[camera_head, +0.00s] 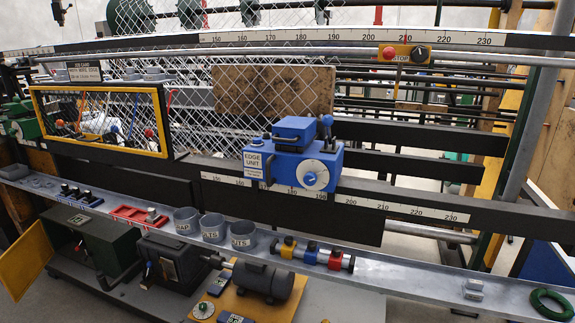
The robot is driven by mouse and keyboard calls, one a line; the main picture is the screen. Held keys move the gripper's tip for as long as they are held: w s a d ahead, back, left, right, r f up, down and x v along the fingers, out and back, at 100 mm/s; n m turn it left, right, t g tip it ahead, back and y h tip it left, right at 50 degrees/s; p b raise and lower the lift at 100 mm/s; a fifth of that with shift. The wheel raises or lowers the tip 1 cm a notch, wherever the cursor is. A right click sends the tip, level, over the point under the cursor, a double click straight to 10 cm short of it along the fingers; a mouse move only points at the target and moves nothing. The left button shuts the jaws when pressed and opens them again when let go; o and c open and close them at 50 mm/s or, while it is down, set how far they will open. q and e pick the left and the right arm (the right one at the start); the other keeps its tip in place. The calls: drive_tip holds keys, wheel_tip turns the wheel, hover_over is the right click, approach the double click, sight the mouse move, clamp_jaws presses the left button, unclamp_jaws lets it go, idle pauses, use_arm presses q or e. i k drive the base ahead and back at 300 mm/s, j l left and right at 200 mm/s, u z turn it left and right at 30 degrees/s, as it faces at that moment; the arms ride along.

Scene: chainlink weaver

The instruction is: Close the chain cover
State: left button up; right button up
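No part is clearly labelled as the chain cover. A dark green box (103,236) stands at the lower left, below the shelf. A yellow panel (26,262) stands swung out at its left side, and the box's dark front is exposed with a small lever on it. I cannot tell for sure that this panel is the chain cover. Neither of my grippers is in view.
A black motor (262,281) and a dark box (172,260) stand right of the green box. The metal shelf (400,275) above holds cups, a red tray and a green coil (552,304). A blue edge unit (294,158) sits on the rail. A yellow-framed window (166,125) is upper left.

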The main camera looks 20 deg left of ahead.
sight(24, 261)
drive_tip(key=j, duration=0.95)
drive_tip(key=j+u, duration=0.1)
drive_tip(key=j, duration=0.85)
drive_tip(key=i+j, duration=0.1)
drive_tip(key=j, duration=0.85)
drive_tip(key=i+j+u, duration=0.15)
drive_tip(key=j, duration=1.55)
drive_tip(key=j+u, duration=0.1)
drive_tip(key=j, duration=0.7)
drive_tip(key=i+j, duration=0.1)
drive_tip(key=j, duration=0.65)
drive_tip(key=j+u, duration=0.1)
drive_tip(key=j, duration=0.7)
drive_tip(key=i+j, duration=0.15)
drive_tip(key=j, duration=0.6)
drive_tip(key=k+j, duration=0.1)
drive_tip(key=j, duration=0.9)
drive_tip(key=u, duration=0.05)
